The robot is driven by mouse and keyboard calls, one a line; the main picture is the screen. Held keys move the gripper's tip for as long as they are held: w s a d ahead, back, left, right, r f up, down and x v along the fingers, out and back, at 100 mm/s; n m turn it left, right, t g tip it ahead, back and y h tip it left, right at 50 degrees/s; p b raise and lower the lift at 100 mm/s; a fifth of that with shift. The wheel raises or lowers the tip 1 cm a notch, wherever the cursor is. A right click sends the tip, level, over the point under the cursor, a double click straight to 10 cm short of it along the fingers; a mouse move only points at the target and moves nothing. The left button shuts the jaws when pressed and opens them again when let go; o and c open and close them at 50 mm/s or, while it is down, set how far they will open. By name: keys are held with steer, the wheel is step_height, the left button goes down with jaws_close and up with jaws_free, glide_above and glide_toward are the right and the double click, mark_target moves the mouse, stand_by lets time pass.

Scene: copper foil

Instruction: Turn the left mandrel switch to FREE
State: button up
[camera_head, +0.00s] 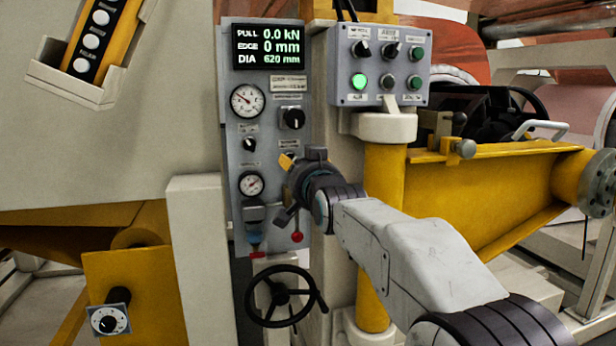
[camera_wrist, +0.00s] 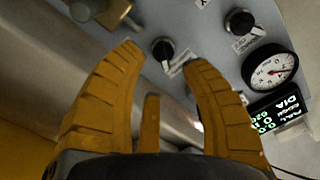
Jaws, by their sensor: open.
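My gripper (camera_head: 286,168) is in front of the lower half of the grey gauge panel (camera_head: 232,180), its yellow fingers open and empty. In the wrist view my gripper (camera_wrist: 166,58) has a black knob (camera_wrist: 163,48) showing between its fingertips; whether it touches the knob cannot be told. A second black knob (camera_wrist: 240,20) sits farther right by a round gauge (camera_wrist: 270,70). In the head view, the panel carries a larger black knob (camera_head: 292,118) and a smaller one (camera_head: 249,144). Labels are too small to read, so which knob is the left mandrel switch is unclear.
A grey control box (camera_head: 380,70) with several knobs and a lit green button stands right of the panel. A black handwheel (camera_head: 284,296) is below. A yellow post (camera_head: 384,190) stands behind my arm. A dial knob (camera_head: 112,312) is at lower left.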

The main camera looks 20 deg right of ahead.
steer(key=s, duration=0.6)
steer(key=shift+s, duration=0.3)
steer(key=s+r+n+g+p, duration=0.2)
steer(key=s+g+p, duration=0.5)
steer(key=s+p, duration=0.9)
steer(key=s+r+n+g+p, duration=0.2)
steer(key=s+n+g+p, duration=0.2)
steer(key=s+p, duration=1.3)
steer(key=shift+s+a+g+p, duration=0.15)
steer(key=shift+s+g+p, duration=0.05)
steer(key=shift+g+p, duration=1.6)
